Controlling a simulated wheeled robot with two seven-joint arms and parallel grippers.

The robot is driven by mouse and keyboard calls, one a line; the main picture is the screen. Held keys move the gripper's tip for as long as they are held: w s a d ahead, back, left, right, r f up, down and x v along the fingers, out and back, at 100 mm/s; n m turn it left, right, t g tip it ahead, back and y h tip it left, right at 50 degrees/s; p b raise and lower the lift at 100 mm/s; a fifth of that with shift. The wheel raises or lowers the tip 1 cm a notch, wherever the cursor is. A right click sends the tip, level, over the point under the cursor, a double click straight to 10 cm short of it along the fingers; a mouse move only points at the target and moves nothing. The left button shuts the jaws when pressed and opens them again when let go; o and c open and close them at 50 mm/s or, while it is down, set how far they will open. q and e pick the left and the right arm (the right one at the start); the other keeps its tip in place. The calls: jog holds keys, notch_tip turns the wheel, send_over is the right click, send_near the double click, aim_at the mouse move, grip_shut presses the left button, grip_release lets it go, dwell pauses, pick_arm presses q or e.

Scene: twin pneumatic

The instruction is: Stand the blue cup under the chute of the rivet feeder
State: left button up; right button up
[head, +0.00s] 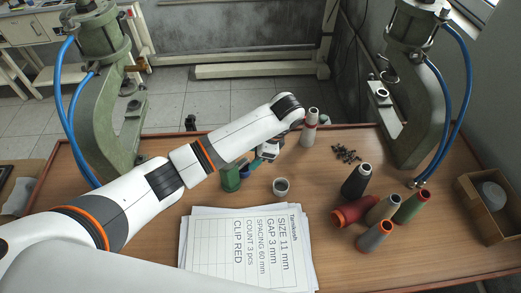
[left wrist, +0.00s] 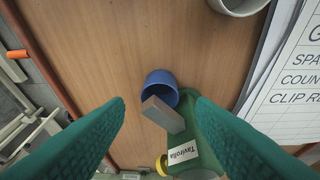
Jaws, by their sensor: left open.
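The feeder also shows in the left wrist view (left wrist: 207,128), with a white label. Its grey chute (left wrist: 163,114) overlaps the cup's opening in that view; the gap in height cannot be told. In the head view the blue cup (head: 245,172) is a small patch, mostly hidden. My left gripper (left wrist: 160,102) is open, its teal fingers on either side of the cup and chute, touching neither visibly. My right gripper is not in view.
A grey cup (head: 281,187) stands right of the feeder. Papers (head: 240,240) lie in front. Green presses (head: 110,120) stand at both sides. A box (head: 487,210) is far right.

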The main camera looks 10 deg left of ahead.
aim_at(248, 163)
pick_arm(q)
jog(key=p+x, duration=0.1)
jog(key=x, duration=0.4)
jog(key=shift+a+f+p, duration=0.15)
jog(key=shift+f+p, duration=0.1)
jog(key=shift+p, duration=0.05)
jog(key=shift+a+f, duration=0.2)
jog(key=shift+f, duration=0.5)
jog(key=shift+c, duration=0.2)
jog(key=c, duration=0.6)
jog(key=o, duration=0.9)
jog(key=shift+o, duration=0.2)
jog(key=shift+d+r, duration=0.25)
jog(key=shift+r, duration=0.3)
jog(key=b+v, duration=0.1)
jog(key=v, duration=0.4)
jog(key=shift+p+v, duration=1.35)
jog(key=shift+v, duration=1.6)
